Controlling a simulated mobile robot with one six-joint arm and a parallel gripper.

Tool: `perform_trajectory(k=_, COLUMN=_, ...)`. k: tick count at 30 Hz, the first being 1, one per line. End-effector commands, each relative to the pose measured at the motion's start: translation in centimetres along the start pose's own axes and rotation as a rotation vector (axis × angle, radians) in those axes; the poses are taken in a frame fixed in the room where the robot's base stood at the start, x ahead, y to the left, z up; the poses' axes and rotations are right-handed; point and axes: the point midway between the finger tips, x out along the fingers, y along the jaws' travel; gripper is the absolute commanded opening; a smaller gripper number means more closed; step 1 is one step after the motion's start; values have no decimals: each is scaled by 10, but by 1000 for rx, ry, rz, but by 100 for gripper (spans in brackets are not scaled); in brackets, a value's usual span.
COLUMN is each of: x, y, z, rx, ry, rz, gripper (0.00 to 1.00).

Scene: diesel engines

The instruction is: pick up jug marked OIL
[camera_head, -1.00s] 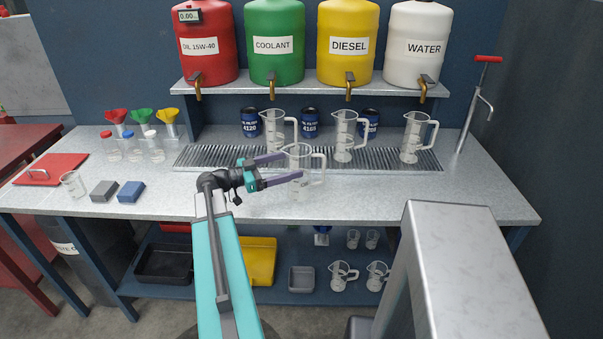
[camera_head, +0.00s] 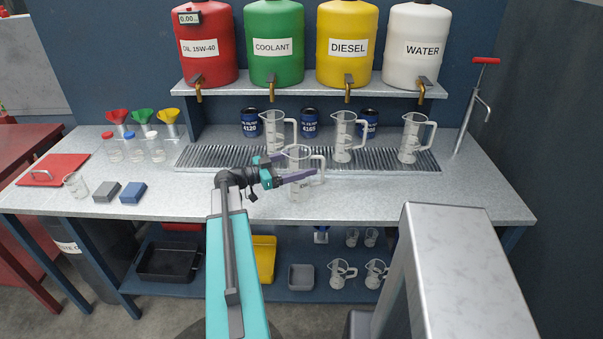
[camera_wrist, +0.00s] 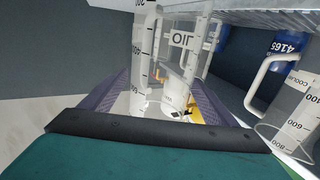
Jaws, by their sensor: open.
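The clear graduated jug marked OIL (camera_head: 300,184) stands upright on the bench just in front of the drain grate, its handle to the right. In the wrist view the jug (camera_wrist: 172,60) shows the OIL label, with its letters upside down. My gripper (camera_head: 297,166) is open and level with the jug's upper body. In the wrist view its two purple fingers lie on either side of the jug. I cannot tell whether either finger touches it.
Three similar jugs stand on the grate (camera_head: 210,157) behind, the left one (camera_head: 275,132) close to my gripper. Blue filter cans (camera_head: 309,122) stand behind them. Taps (camera_head: 348,88) hang from the shelf above. The bench front to the right (camera_head: 400,195) is clear.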

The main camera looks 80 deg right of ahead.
Motion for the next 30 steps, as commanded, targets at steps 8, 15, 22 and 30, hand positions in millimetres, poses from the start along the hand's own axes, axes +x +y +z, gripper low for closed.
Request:
perform_trajectory(k=8, x=4, y=0, z=0, rx=0, ry=0, rz=0, gripper=81)
perform_trajectory(k=15, x=4, y=0, z=0, rx=1, ry=0, rz=-1, gripper=81)
perform_trajectory(k=22, x=4, y=0, z=0, rx=1, ry=0, rz=-1, gripper=65)
perform_trajectory(k=30, x=3, y=0, z=0, rx=1, ry=0, rz=-2, gripper=23)
